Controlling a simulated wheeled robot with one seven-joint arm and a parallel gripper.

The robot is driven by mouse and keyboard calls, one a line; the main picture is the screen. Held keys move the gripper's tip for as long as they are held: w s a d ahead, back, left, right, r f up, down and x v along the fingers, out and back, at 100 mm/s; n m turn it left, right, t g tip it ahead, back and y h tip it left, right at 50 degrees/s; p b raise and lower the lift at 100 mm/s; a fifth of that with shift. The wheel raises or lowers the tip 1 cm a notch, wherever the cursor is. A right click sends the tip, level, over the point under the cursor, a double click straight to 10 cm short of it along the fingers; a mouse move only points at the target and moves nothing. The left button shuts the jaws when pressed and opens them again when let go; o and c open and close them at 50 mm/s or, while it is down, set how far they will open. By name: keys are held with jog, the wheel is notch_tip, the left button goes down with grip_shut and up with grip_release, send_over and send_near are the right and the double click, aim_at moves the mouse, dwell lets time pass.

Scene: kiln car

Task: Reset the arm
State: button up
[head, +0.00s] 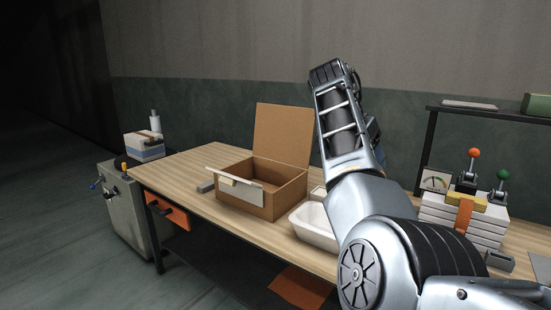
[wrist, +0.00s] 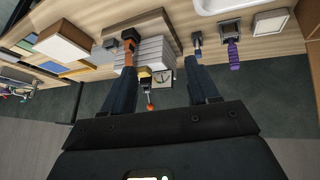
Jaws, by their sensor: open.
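My arm (head: 370,200) rises in front of the workbench (head: 175,172) in the head view, bent upward. My gripper is not discernible there. In the wrist view, my gripper (wrist: 164,76) shows as two dark fingers spread wide apart, with nothing held between them. Beyond the fingers lie the bench top and a pale stack of slabs (wrist: 152,52), apart from the fingers as far as I can tell.
An open cardboard box (head: 285,192) and a white tray (head: 312,232) stand on the bench. Strapped white slabs (head: 435,215) with levers (head: 470,170) stand at right below a dark shelf (head: 450,108). A grey cabinet (head: 122,205) is at left, with open floor (head: 50,220) beside it.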

jog(key=s+d+f+n+t, duration=0.1)
jog(key=s+d+f+n, duration=0.2)
jog(key=f, duration=0.8)
jog(key=s+d+f+t, duration=0.2)
jog(key=d+f, duration=0.2)
jog(key=f, duration=0.8)
jog(key=s+d+f+n+t+y, duration=0.1)
jog(key=s+f+n+t, duration=0.1)
jog(key=s+f, duration=0.6)
jog(key=s+d+f+n+t, duration=0.1)
jog(key=s+d+f+n, duration=0.1)
jog(key=s+f, duration=0.6)
jog(key=s+a+r+n+t+y, duration=0.2)
jog(key=s, duration=1.1)
jog(key=s+a+r+n+t+y, duration=0.1)
jog(key=s+a+y, duration=0.15)
jog(key=s, duration=1.05)
jog(key=s+a+r+t, duration=0.1)
jog(key=s+a+r, duration=0.1)
jog(key=s+r, duration=0.6)
jog(key=s+a+r+t, duration=0.2)
jog(key=s+r, duration=0.5)
jog(key=r, duration=0.2)
jog(key=shift+s+r, duration=0.3)
jog(key=shift+s, duration=0.05)
